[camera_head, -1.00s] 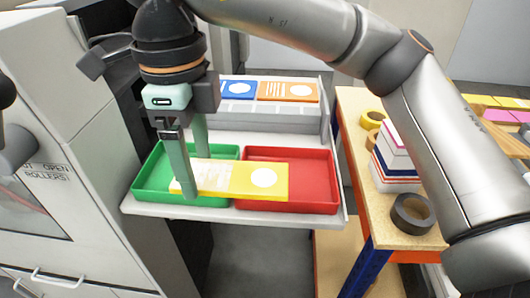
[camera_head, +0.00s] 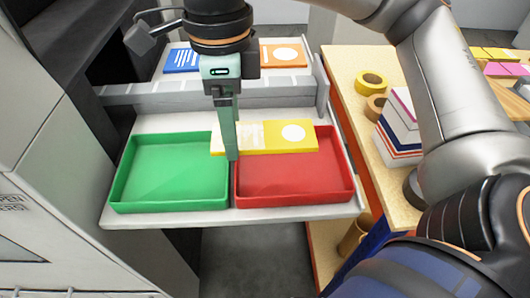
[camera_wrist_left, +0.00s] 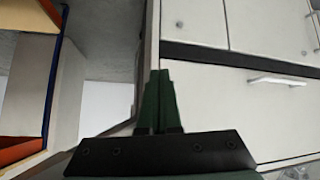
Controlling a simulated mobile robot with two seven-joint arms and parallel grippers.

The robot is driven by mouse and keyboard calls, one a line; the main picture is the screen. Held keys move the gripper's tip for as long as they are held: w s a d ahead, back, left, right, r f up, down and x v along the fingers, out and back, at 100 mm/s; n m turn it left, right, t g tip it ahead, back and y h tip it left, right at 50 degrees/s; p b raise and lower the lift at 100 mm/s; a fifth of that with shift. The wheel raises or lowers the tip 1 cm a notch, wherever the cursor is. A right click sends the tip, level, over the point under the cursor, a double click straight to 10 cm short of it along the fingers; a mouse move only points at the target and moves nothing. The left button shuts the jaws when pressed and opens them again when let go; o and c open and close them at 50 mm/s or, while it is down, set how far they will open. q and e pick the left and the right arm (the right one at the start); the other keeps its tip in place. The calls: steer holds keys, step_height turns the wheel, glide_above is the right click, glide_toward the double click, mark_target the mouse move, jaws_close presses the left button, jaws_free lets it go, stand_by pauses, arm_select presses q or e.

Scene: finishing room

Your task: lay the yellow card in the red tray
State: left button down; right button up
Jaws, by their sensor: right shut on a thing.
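The yellow card (camera_head: 270,139) has a white disc at its right end. My right gripper (camera_head: 229,150) is shut on the card near its left end. In the head view the card overlaps the back part of the red tray (camera_head: 296,179), and its left end reaches over the edge of the green tray. I cannot tell how high it is above the red tray, which looks empty. My left gripper (camera_wrist_left: 157,104) shows only in the left wrist view, with its fingers together and nothing visible between them.
The green tray (camera_head: 170,170) is empty, left of the red one on a light shelf. Behind a grey rail lie a blue card (camera_head: 183,59) and an orange card (camera_head: 282,54). A wooden bench (camera_head: 345,75) at right holds tape rolls (camera_head: 371,82) and stacked boxes (camera_head: 399,128).

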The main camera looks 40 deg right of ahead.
glide_above(264, 170)
step_height(264, 170, down, 6)
steer(key=shift+a+r, duration=0.15)
steer(key=shift+r, duration=0.1)
steer(key=shift+f, duration=1.7)
steer(key=shift+f+b, duration=0.1)
steer(key=shift+b, duration=0.2)
steer(key=o, duration=1.3)
steer(key=shift+c, duration=0.2)
step_height(264, 170, up, 12)
steer(key=shift+r+p, duration=0.1)
steer(key=shift+p, duration=0.55)
